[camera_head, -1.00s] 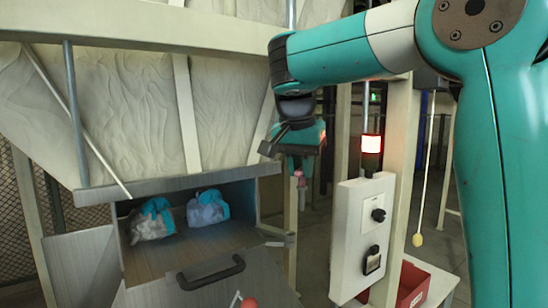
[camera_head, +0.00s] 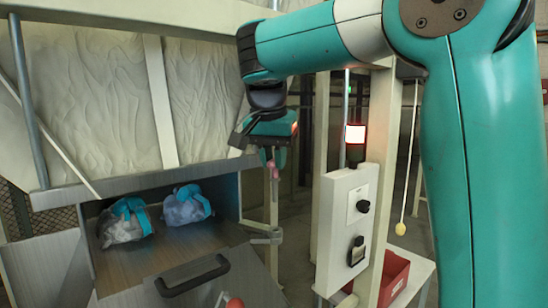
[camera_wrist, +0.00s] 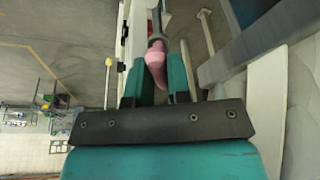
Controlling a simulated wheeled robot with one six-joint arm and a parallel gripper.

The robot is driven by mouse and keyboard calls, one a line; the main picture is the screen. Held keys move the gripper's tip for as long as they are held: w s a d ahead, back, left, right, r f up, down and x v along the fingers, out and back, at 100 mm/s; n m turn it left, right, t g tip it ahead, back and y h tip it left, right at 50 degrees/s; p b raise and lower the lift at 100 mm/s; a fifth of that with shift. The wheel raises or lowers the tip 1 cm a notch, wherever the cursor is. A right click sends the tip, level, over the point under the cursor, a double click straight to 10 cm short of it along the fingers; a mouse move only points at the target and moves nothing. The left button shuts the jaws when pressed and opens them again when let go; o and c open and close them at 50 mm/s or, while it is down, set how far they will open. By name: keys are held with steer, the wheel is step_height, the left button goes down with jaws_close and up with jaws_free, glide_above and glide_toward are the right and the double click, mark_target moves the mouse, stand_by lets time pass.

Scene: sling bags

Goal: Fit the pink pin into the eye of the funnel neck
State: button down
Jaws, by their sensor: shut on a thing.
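My gripper (camera_head: 272,157) points down in the middle of the head view, beside the bin's right side. It is shut on the pink pin (camera_head: 273,169), which hangs below the fingers. In the wrist view the pink pin (camera_wrist: 156,64) shows between the two teal fingers, with a grey rod-like part in line beyond it. I cannot tell whether that part belongs to the pin. A small grey bracket (camera_head: 267,234) sits on the bin's right edge, below the pin and apart from it. I cannot make out the eye of the funnel neck.
An open metal bin (camera_head: 190,262) with a black handle holds two clear-and-blue bags (camera_head: 124,222).

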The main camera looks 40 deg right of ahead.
steer(key=shift+f+b, duration=2.2)
steer(key=shift+f, duration=0.45)
steer(key=shift+f+b, duration=2.65)
steer(key=shift+f, duration=0.4)
steer(key=c, duration=1)
jaws_free()
steer(key=shift+r, duration=0.1)
steer(key=p, duration=1.1)
glide_toward(274, 179)
steer(key=shift+s+a+r, duration=0.2)
steer(key=shift+s+a, duration=0.5)
steer(key=shift+a, duration=0.3)
